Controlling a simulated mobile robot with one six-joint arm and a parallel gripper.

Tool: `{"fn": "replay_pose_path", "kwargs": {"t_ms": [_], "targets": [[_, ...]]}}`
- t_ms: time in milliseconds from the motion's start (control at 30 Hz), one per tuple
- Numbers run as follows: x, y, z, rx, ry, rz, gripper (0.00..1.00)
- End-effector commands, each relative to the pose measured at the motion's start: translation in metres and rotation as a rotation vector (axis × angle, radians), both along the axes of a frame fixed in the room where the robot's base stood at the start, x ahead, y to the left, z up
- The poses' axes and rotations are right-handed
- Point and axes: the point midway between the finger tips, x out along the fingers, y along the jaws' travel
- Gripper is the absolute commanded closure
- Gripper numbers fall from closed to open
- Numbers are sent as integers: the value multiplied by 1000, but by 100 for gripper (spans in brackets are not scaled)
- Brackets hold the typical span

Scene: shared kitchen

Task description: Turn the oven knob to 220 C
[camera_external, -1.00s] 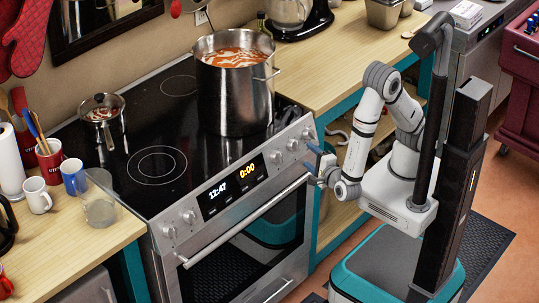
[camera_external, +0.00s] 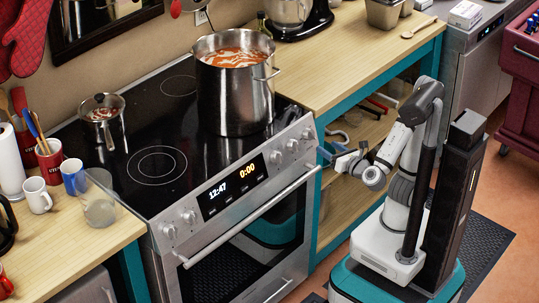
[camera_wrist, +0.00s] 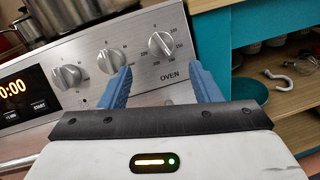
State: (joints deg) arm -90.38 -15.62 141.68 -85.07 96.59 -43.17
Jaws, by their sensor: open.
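The oven knob (camera_wrist: 163,44) is the rightmost round metal knob on the slanted front panel, above the printed word OVEN in the wrist view. It also shows at the panel's right end in the external view (camera_external: 307,134). Its scale numbers are too small to read surely, so I cannot tell its setting. My gripper (camera_wrist: 159,68) is open and empty, its two blue fingers pointing toward the panel, one each side of the knob as seen in the wrist view. In the external view my gripper (camera_external: 334,151) is right of the panel, with a gap to the knob.
Two similar knobs (camera_wrist: 111,61) (camera_wrist: 67,76) sit left of the oven knob. A steel pot (camera_external: 236,95) of red soup stands on the cooktop above. The oven door handle (camera_external: 240,232) runs below the panel. Teal open shelves (camera_external: 345,200) stand right of the oven.

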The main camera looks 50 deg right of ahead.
Motion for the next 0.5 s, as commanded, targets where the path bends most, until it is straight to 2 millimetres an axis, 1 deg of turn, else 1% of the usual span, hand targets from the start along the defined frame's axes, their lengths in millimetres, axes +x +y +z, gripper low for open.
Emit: {"fn": "replay_pose_path", "kwargs": {"t_ms": [33, 133, 233, 500], "targets": [[0, -2, -2, 17, -3, 1, 43], [3, -4, -1, 27, -6, -1, 43], [11, -5, -1, 28, -5, -2, 43], [44, -10, -2, 26, -4, -6, 43]]}}
